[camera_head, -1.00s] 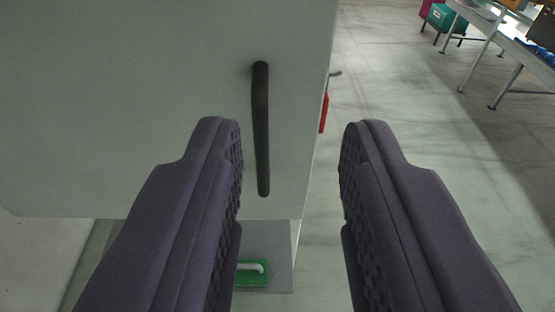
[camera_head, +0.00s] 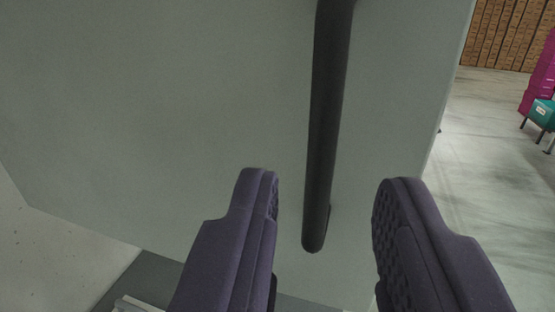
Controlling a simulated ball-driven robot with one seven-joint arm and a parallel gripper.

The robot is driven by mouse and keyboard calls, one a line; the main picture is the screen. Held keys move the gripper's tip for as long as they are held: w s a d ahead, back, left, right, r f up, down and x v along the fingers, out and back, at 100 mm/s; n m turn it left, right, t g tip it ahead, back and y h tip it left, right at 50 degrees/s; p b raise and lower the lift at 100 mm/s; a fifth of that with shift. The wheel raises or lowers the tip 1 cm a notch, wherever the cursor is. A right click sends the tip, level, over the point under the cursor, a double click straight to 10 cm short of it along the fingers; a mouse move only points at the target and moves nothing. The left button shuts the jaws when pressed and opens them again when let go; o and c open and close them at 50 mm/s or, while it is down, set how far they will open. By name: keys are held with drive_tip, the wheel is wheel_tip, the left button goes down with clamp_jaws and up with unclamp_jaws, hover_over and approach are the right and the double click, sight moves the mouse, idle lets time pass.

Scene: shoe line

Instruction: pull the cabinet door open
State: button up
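The cabinet door (camera_head: 190,110) is a flat grey-green panel that fills most of the view. Its dark vertical bar handle (camera_head: 323,120) stands near the door's right edge, with its top end cut off by the frame. My gripper (camera_head: 322,195) is open, one purple padded finger on each side of the handle's lower end in the picture. The fingers appear apart from the handle, with the right finger showing the wider gap. I cannot tell whether the fingertips reach as deep as the bar. The door looks closed, though its frame is mostly hidden.
Open floor (camera_head: 480,190) lies to the right of the door. A teal box (camera_head: 541,113) on a stand and a magenta object (camera_head: 541,75) are at the far right, before a wall of brown boxes (camera_head: 503,35). A pale object (camera_head: 135,304) sits low at the left.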

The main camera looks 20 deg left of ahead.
sight(323, 147)
drive_tip(key=w, duration=0.3)
drive_tip(key=w+a, duration=0.1)
drive_tip(key=w, duration=0.3)
drive_tip(key=shift+a, duration=0.15)
drive_tip(key=shift+s, duration=0.1)
clamp_jaws()
